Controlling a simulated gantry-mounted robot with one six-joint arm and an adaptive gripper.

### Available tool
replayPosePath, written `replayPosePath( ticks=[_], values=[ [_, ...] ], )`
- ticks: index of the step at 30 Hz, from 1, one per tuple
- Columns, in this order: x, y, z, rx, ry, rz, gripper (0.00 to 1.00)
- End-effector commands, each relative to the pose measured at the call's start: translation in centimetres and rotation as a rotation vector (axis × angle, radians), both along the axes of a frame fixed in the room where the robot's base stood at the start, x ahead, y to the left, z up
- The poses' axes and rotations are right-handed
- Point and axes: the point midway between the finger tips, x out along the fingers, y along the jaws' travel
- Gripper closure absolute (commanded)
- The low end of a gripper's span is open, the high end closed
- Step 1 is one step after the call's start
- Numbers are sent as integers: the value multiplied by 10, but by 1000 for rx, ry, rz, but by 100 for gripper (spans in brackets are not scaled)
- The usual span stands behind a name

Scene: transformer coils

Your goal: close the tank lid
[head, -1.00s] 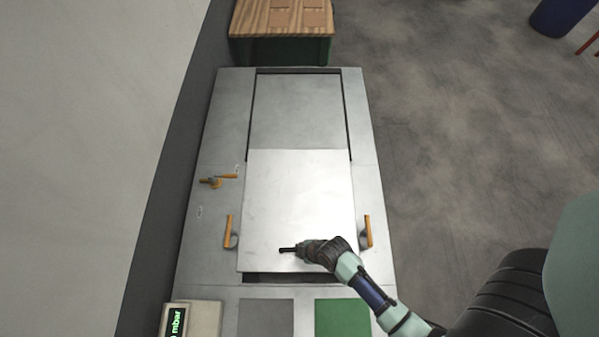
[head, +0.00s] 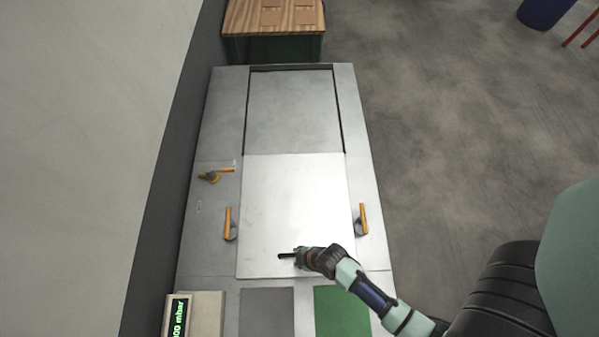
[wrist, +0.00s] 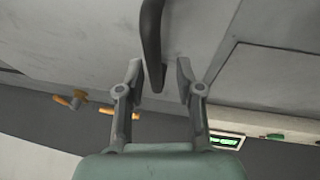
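The tank lid (head: 290,200) is a bright flat metal plate in the middle of the tank top. It lies flat, and its front edge sits over the front of the opening with no dark gap showing there. My gripper (head: 287,256) is at the dark bar handle near the lid's front edge. In the wrist view the handle (wrist: 152,40) hangs between my two fingers (wrist: 159,75). The fingers stand apart, with a gap seen on each side of the bar. The head view does not show the fingers clearly.
Orange-handled clamps stand left (head: 228,222) and right (head: 362,218) of the lid. An orange valve (head: 212,175) is further left. A wooden-topped bench (head: 273,15) is behind.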

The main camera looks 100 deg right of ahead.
Motion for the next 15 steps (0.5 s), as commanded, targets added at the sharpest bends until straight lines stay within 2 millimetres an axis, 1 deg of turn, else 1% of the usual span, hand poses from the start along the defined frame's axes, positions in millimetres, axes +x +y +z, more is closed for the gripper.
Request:
replayPosePath(
  ticks=[8,10,13,15],
  values=[
    [0,-1,1,-2,0,0,59],
    [-2,0,4,-3,0,-1,59],
    [-7,3,17,-3,0,-2,59],
    [-13,7,32,-3,-1,-3,59]
  ],
)
